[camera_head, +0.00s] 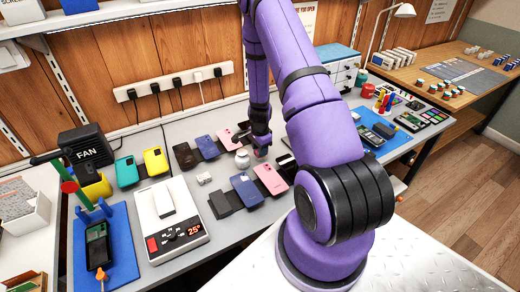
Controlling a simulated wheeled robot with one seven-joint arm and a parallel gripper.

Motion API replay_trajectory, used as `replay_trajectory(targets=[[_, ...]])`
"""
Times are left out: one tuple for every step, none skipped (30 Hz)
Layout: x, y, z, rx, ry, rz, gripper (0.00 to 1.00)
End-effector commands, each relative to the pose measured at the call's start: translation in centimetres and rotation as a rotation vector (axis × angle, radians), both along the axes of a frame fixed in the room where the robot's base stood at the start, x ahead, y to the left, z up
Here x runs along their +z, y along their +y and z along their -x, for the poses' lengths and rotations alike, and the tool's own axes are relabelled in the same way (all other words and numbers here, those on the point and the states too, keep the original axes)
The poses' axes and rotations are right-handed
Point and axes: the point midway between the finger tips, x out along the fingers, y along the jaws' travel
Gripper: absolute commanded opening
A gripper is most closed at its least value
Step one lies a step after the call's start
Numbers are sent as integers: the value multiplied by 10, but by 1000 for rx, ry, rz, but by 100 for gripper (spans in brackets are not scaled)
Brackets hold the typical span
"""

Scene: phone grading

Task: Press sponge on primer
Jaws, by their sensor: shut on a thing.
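My gripper (262,153) is at the back middle of the grey workbench (225,255), pointing down among the phones and cases. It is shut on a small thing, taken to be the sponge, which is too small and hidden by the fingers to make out. A small round white pot (242,159), which may be the primer, stands just left of my gripper. I cannot tell whether the held thing touches it. A small white block (204,179) lies further left.
Pink (270,179) and blue (246,188) phones lie in front of my gripper. A white heating plate (172,226) reading 25° stands left, beside a blue press stand (105,245). A fan box (84,143) is behind. My arm covers the bench's middle right.

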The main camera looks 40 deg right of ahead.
Motion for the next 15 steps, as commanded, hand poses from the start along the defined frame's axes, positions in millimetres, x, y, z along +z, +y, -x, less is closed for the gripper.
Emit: replay_trajectory(targets=[[-1,0,1,0,2,-1,18],[-1,0,1,0,2,-1,18],[-1,0,1,0,3,-2,18],[-1,0,1,0,3,-2,18],[-1,1,1,0,3,-2,18],[-1,1,1,0,3,-2,18],[-1,1,1,0,3,-2,18],[-1,1,1,0,3,-2,18],[-1,1,1,0,3,-2,18],[0,1,1,0,3,-2,18],[1,1,1,0,3,-2,18],[3,1,1,0,3,-2,18],[5,1,1,0,3,-2,18],[8,1,1,0,3,-2,18],[10,1,1,1,3,-2,18]])
